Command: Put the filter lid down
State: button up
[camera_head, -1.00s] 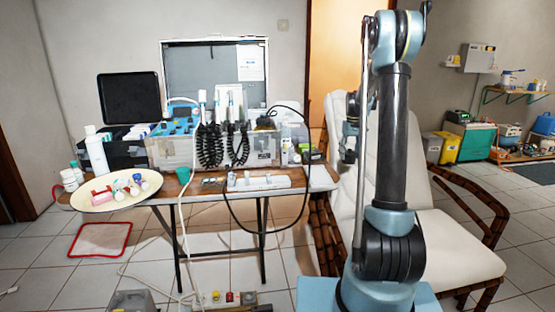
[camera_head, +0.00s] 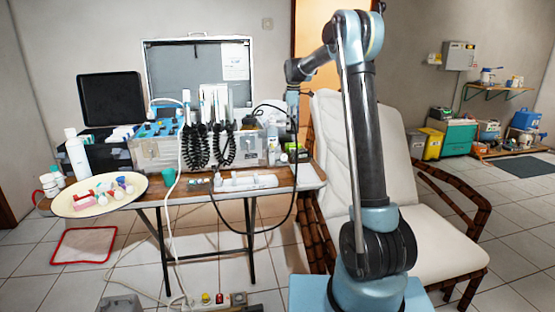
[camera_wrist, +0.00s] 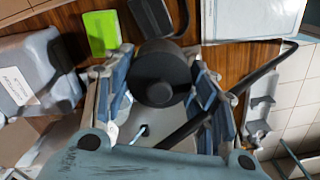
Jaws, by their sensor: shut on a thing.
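The filter lid (camera_wrist: 160,72) looks like a black round cap with a raised knob. In the wrist view it sits between the two blue-grey fingers of my gripper (camera_wrist: 160,80), which are shut on it. Below it, part of a pale container (camera_wrist: 125,125) shows with a thin blue-white tube in it; whether the lid touches this container I cannot tell. In the head view my gripper (camera_head: 292,101) points down over the right part of the table, and the lid is too small to make out.
A green box (camera_wrist: 100,32) and a black hose (camera_wrist: 235,95) lie close to the gripper. A reclining chair (camera_head: 425,225) stands right.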

jog(key=a+r+n, duration=0.3)
jog(key=a+n, duration=0.1)
jog(key=a, duration=0.2)
jog(key=shift+n, duration=0.5)
jog(key=f, duration=0.5)
jog(key=a+f, duration=0.1)
jog(key=f, duration=0.4)
jog(key=s+a+f, duration=0.1)
jog(key=f, duration=0.3)
jog(key=shift+s+f, duration=0.1)
jog(key=shift+f, duration=0.3)
jog(key=o, duration=0.6)
jog(key=shift+o, duration=0.2)
